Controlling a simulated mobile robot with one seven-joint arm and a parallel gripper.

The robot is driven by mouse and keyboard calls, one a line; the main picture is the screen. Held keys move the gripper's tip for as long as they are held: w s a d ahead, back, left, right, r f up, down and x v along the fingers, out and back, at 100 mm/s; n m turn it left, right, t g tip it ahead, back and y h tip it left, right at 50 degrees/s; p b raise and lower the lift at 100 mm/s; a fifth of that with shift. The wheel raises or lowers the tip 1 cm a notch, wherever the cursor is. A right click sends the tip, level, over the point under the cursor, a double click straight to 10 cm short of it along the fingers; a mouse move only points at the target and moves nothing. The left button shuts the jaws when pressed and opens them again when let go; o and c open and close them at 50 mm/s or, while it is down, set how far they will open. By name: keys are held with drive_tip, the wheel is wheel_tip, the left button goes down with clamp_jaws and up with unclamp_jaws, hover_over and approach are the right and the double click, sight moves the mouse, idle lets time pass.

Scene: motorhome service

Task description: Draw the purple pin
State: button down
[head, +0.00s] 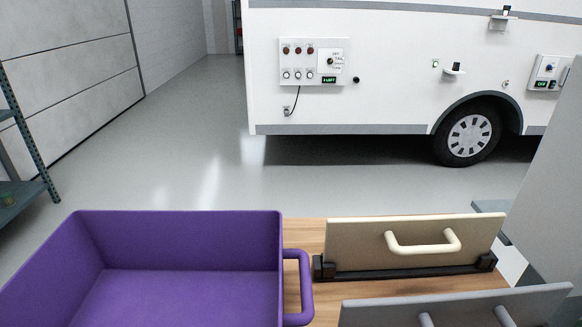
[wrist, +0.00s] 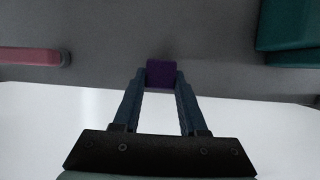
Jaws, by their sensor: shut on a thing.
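The purple pin (wrist: 161,73) shows in the wrist view as a small dark purple block between the tips of my gripper (wrist: 160,82). Both dark blue fingers press against its sides, so my gripper is shut on it. The rest of the pin's length is hidden, and I cannot tell whether it still sits in a hole. The head view shows neither my gripper nor the pin for certain.
In the wrist view a pink bar (wrist: 30,57) lies left and a teal body (wrist: 287,30) right. In the head view a purple bin (head: 180,245), a beige handled panel (head: 360,240) and a grey panel (head: 470,310) stand near; the motorhome (head: 400,100) is beyond open floor.

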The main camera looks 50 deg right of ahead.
drive_tip(key=shift+f+b, duration=2.15)
drive_tip(key=shift+f, duration=0.2)
drive_tip(key=shift+c, duration=1.8)
unclamp_jaws()
drive_tip(key=p+v, duration=0.4)
drive_tip(key=v, duration=0.8)
drive_tip(key=shift+d, duration=0.1)
